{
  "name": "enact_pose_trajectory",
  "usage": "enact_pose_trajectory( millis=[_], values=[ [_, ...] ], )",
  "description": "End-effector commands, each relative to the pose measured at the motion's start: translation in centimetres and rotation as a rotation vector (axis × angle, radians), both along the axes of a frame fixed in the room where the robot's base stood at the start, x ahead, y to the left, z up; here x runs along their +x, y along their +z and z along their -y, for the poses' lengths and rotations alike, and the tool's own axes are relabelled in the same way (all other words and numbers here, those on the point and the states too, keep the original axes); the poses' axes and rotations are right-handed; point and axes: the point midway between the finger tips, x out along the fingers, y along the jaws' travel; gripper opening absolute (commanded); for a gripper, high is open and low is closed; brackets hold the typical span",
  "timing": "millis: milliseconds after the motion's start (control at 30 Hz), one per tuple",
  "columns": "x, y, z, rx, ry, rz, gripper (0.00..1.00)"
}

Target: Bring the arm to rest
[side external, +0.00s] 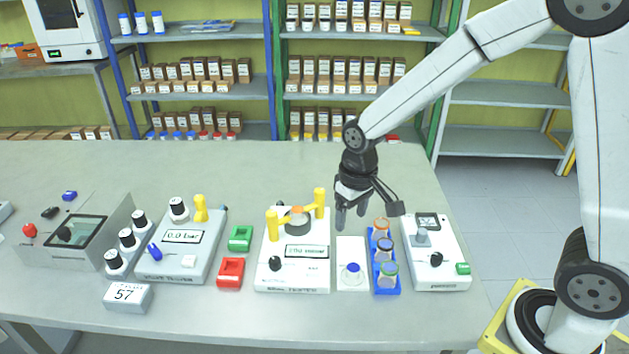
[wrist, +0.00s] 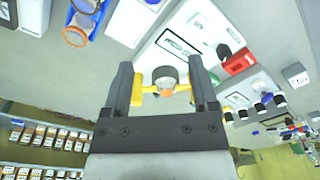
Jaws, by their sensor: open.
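My gripper (side external: 350,212) hangs from my arm over the table, above and behind the white panel with a blue-capped knob (side external: 351,270). Its jaws are open and nothing shows between them. In the wrist view the two fingers of my gripper (wrist: 163,80) stand apart. Beyond them is the white heater-type device (side external: 295,250) with yellow handles around an orange-topped part; that orange-topped part (wrist: 165,78) shows between the fingers in the wrist view. The fingers look clear of it in the side view.
A blue rack (side external: 386,290) with several capped vials stands close to my gripper's right. A white device (side external: 435,250) is at the far right. Red (side external: 230,273) and green (side external: 240,238) blocks and a pressure box (side external: 180,245) lie left. The back of the table is clear.

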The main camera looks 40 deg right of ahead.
Motion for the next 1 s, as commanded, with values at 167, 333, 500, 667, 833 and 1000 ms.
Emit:
enact_pose_trajectory(
  millis=[167, 333, 500, 667, 833, 1000],
  values=[
    [-3.7, 0.1, 1.5, -0.006, -0.002, 0.071, 0.76],
    [-6.9, -0.2, 2.5, -0.014, 0.002, 0.13, 0.76],
    [-8.9, -0.4, 3.0, -0.02, 0.004, 0.167, 0.76],
    [-9.5, -0.5, 3.1, -0.022, 0.005, 0.179, 0.76],
    [-9.5, -0.5, 3.1, -0.022, 0.005, 0.179, 0.76],
    [-9.5, -0.5, 3.1, -0.022, 0.005, 0.178, 0.76]
  ],
)
